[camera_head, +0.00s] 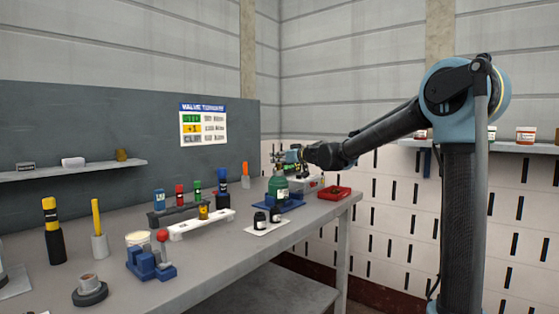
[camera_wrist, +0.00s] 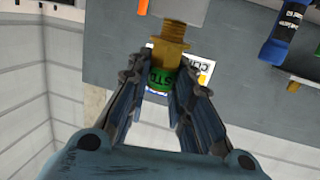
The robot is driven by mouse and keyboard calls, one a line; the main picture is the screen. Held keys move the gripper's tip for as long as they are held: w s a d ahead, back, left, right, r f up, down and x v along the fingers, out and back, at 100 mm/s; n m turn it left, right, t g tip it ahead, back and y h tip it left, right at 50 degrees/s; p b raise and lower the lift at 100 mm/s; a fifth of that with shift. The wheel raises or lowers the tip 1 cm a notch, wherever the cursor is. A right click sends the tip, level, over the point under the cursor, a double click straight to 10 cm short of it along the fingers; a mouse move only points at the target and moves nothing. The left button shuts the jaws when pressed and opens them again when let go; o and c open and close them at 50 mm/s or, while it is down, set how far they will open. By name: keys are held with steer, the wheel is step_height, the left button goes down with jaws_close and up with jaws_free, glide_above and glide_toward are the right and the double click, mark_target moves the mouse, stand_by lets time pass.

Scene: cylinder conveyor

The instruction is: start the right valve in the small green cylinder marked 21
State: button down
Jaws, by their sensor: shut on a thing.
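My gripper (camera_head: 283,157) is at the far end of the bench in the head view, just above a green cylinder (camera_head: 278,189) as seen there. The cylinder stands at a blue holder (camera_head: 298,199); its marking is too small to read. In the wrist view my gripper (camera_wrist: 162,66) is shut on a brass valve (camera_wrist: 172,38) with a green band (camera_wrist: 160,78) lettered "STD". A pale grey block (camera_wrist: 180,8) shows at the valve's far end. I cannot tell whether the valve touches the cylinder.
A dark rack (camera_head: 180,214) and a white rack (camera_head: 205,223) hold coloured pieces. Two black jars sit on a white pad (camera_head: 268,229). A red tray (camera_head: 334,193) lies right of the cylinder. A blue clamp (camera_head: 147,264) stands at the front. A poster (camera_head: 203,126) hangs behind.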

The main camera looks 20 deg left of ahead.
steer(key=shift+f, duration=0.2)
steer(key=c, duration=1.3)
jaws_free()
steer(key=shift+c, duration=0.2)
steer(key=shift+r, duration=2.95)
